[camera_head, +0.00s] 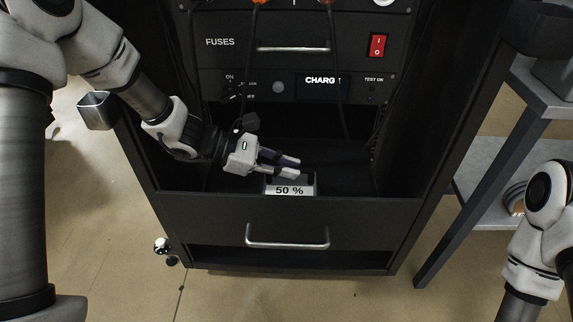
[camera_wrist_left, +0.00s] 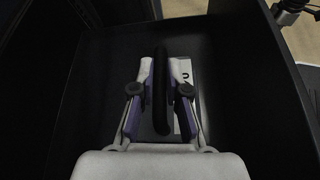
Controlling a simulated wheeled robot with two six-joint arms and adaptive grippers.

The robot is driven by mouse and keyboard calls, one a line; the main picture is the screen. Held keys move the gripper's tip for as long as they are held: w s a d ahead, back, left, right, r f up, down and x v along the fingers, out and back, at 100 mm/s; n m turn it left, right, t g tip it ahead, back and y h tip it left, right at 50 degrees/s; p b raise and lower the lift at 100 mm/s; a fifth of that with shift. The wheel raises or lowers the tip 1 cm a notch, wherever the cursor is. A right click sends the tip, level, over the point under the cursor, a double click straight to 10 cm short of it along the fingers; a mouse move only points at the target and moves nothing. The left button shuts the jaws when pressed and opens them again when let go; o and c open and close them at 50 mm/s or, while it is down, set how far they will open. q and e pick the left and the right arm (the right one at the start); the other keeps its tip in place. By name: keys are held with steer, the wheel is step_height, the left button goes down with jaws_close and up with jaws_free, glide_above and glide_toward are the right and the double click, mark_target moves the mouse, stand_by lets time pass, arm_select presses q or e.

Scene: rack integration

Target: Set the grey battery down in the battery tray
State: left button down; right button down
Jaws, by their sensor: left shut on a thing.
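The grey battery (camera_head: 290,190) shows a white "50 %" label and is inside the open battery tray (camera_head: 290,218), a black drawer low in the rack. My left gripper (camera_head: 287,168) reaches in from the left above the battery. In the left wrist view my left gripper (camera_wrist_left: 160,90) is shut on the black handle bar (camera_wrist_left: 160,75) on the battery's top. The battery's lower part is hidden by the drawer front, so I cannot tell whether it touches the tray floor. My right gripper is not in view; only part of my right arm shows at the right edge.
Above the tray is a panel with "CHARGE" display (camera_head: 322,87) and a fuse panel with a red switch (camera_head: 377,45). Cables hang in front of the rack. A metal handle (camera_head: 288,243) is on the drawer front. A grey shelf table (camera_head: 500,180) stands at right.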

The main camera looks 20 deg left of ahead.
arm_select(q)
steer(key=shift+f, duration=0.1)
stand_by(0.6)
steer(key=c, duration=1.1)
jaws_free()
steer(key=shift+s+f, duration=0.1)
steer(key=shift+f, duration=0.05)
steer(key=v, duration=1.2)
